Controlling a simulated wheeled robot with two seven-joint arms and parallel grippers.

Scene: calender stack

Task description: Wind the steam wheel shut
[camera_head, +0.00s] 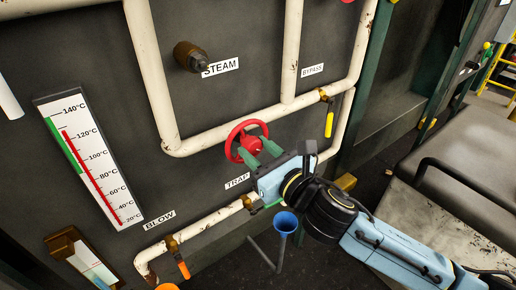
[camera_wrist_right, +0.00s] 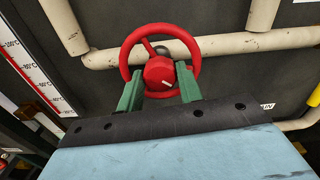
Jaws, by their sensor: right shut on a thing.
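A red hand wheel (camera_head: 236,131) sits in front of the cream pipes on the dark panel, below the STEAM label (camera_head: 221,67). In the right wrist view the wheel (camera_wrist_right: 132,43) shows its spokes and a round red hub (camera_wrist_right: 159,70) with a small white mark. My right gripper (camera_head: 259,149) is at the wheel, with its two green fingers (camera_wrist_right: 160,82) on either side of the hub, shut on the wheel. The fingers cover part of the lower rim. The left gripper is not in view.
A thermometer board (camera_head: 88,158) stands at left. A brass stub (camera_head: 190,56) juts out above. A yellow-handled valve (camera_head: 329,124), an orange-handled valve (camera_head: 183,268) and a blue funnel (camera_head: 286,223) are near my right arm. A grey bench (camera_head: 465,150) stands at right.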

